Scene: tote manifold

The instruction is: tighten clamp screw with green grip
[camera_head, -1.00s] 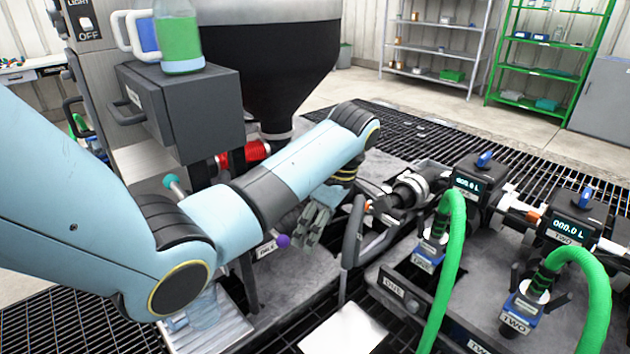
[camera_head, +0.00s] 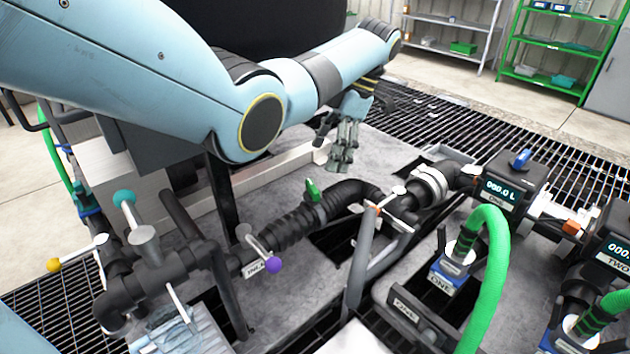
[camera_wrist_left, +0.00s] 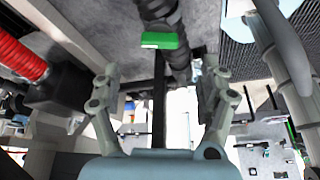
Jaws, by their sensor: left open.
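The clamp screw with the green grip (camera_head: 313,190) sits on top of the black corrugated hose (camera_head: 300,222), between the purple-knobbed valve and the metal coupling. In the left wrist view the green grip (camera_wrist_left: 163,40) is a flat bar ahead of and between the fingers, towards the top. My left gripper (camera_head: 342,157) is open and empty, fingers pointing down, just behind and to the right of the green grip and apart from it. In the left wrist view its two fingers (camera_wrist_left: 160,85) are spread wide. My right gripper is not in view.
Valve handles with yellow (camera_head: 54,265), teal (camera_head: 124,198) and purple (camera_head: 274,265) knobs stand at the left. Meter ONE (camera_head: 510,190) and a green hose (camera_head: 490,262) stand at right. A red coil (camera_wrist_left: 20,58) is left in the wrist view.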

